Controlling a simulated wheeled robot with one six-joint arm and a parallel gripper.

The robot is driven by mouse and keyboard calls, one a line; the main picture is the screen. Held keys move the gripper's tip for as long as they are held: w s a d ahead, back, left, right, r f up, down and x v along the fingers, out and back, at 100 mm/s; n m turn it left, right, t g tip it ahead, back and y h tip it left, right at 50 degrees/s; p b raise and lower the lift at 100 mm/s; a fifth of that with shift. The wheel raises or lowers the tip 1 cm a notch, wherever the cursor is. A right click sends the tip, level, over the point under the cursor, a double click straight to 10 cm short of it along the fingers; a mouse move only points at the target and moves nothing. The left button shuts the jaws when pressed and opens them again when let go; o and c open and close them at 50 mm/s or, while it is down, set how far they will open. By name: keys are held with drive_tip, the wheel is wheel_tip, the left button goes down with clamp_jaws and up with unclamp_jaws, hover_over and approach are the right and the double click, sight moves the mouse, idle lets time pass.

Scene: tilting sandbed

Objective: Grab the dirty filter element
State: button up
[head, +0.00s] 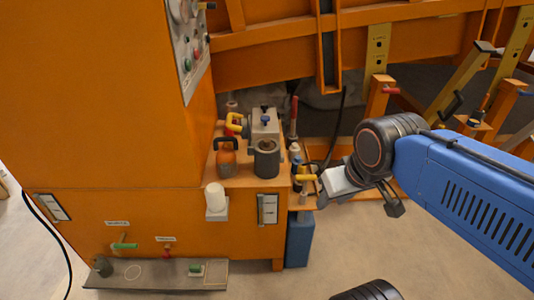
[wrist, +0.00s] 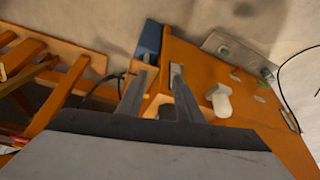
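No thing is clearly marked as the dirty filter element. A dark grey open-topped cup (head: 266,160) on the orange ledge has a brownish inside, but its contents cannot be made out. A plain white cylinder (head: 215,196) stands on a small bracket on the cabinet front, and it also shows in the wrist view (wrist: 221,99). My gripper (head: 322,198) is right of the ledge, apart from the cup and the white cylinder. In the wrist view its two fingers (wrist: 158,72) are spread with nothing between them. My wrist partly hides the ledge's right side.
A low grey tray (head: 160,274) lies at the cabinet's foot.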

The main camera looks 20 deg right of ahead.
drive_tip(key=shift+o, duration=0.9)
drive_tip(key=w+a+r+m+g, duration=0.2)
drive_tip(key=w+r+m, duration=0.65)
drive_tip(key=w, duration=0.35)
drive_tip(key=w+a+r+m+g, duration=0.2)
drive_tip(key=w+a+r+m, duration=0.1)
drive_tip(key=w+r+m, duration=0.55)
drive_tip(key=m, duration=0.7)
hover_over(267, 140)
drive_tip(key=shift+g, duration=0.4)
drive_tip(key=f, duration=1.1)
drive_tip(key=shift+w+a, duration=0.2)
drive_tip(key=shift+w, duration=0.05)
drive_tip(key=shift+s+d+f, duration=0.1)
drive_tip(key=shift+s+f, duration=0.05)
drive_tip(key=shift+f, duration=1.4)
drive_tip(key=shift+s+d+f, duration=0.1)
drive_tip(key=shift+f, duration=1.4)
